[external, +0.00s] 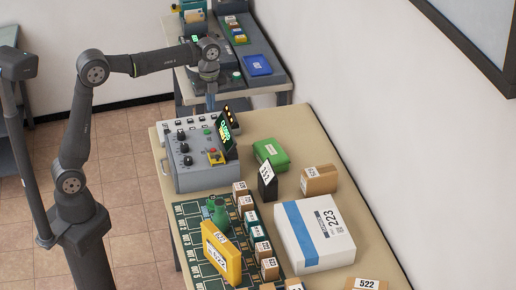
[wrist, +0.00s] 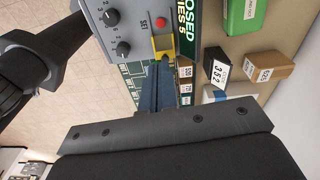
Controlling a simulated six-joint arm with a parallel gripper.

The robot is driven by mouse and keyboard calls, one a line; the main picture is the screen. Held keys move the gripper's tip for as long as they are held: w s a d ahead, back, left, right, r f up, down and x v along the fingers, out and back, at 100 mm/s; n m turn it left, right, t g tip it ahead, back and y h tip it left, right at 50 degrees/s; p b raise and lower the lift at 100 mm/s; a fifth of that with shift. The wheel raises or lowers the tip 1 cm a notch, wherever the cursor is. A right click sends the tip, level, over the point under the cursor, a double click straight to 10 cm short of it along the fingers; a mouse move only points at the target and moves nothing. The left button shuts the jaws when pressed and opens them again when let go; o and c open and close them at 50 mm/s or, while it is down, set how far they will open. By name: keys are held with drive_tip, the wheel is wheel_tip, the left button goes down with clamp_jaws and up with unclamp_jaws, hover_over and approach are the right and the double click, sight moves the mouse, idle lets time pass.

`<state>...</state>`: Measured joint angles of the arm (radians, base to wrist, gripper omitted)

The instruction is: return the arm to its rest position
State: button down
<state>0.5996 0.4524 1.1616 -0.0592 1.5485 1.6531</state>
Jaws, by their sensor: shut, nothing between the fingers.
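My arm rises from its base on the floor at the left and reaches over to the right, its last link pointing down. My gripper (external: 211,106) is shut and empty, in the air above the grey control box (external: 186,176) near the table's far end. In the wrist view, the two fingers (wrist: 160,68) lie together, with nothing between them. Their tips overlap the yellow part (wrist: 163,46) of the control box in that picture; I see no clear contact.
The control box has knobs and a tilted display (external: 226,130) with green lettering. A yellow box (external: 221,254), small numbered boxes, a green box (external: 271,153), a black number stand (external: 267,183) and a white parcel (external: 313,234) crowd the table. A blue tray (external: 257,65) is on the back table.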

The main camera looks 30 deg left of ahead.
wheel_tip(320, 180, down, 6)
drive_tip(key=m, duration=0.1)
drive_tip(key=shift+s+d+f+t, duration=0.25)
drive_tip(key=shift+s+t, duration=0.05)
drive_tip(key=shift+s, duration=0.1)
drive_tip(key=c, duration=1.8)
unclamp_jaws()
drive_tip(key=shift+a+r, duration=0.1)
drive_tip(key=shift+r, duration=0.05)
drive_tip(key=o, duration=1.8)
drive_tip(key=s+a+r, duration=0.4)
drive_tip(key=a+r, duration=0.3)
drive_tip(key=a, duration=0.1)
drive_tip(key=shift+s+a+r, duration=0.3)
drive_tip(key=shift+s+a, duration=0.05)
drive_tip(key=shift+a, duration=0.05)
wheel_tip(320, 180, down, 10)
